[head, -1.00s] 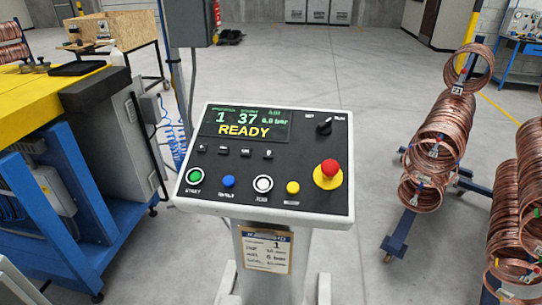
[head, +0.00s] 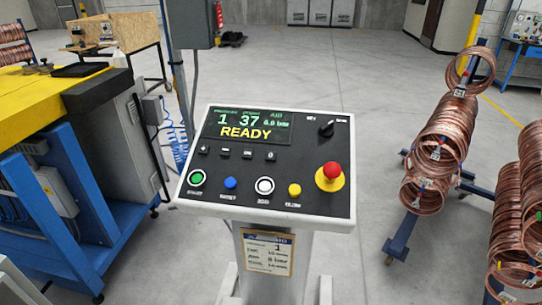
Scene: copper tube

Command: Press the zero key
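A control panel (head: 325,207) stands on a pedestal in the middle of the head view. Its display (head: 246,126) reads 1, 37, 6.0 bar and READY. Below the display is a row of small dark keys, and the rightmost key (head: 271,156) carries a mark that looks like 0. Below that row are a green button (head: 197,178), a blue button (head: 230,183), a white button (head: 264,186) and a yellow button (head: 294,190). Their small labels are too blurred to read surely. Neither of my grippers is in view.
A red emergency stop (head: 331,170) and a rotary switch (head: 326,129) sit on the panel's right. A blue machine with a yellow top (head: 50,91) stands at left. Racks of copper coils (head: 432,160) stand at right. The floor between the panel and racks is clear.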

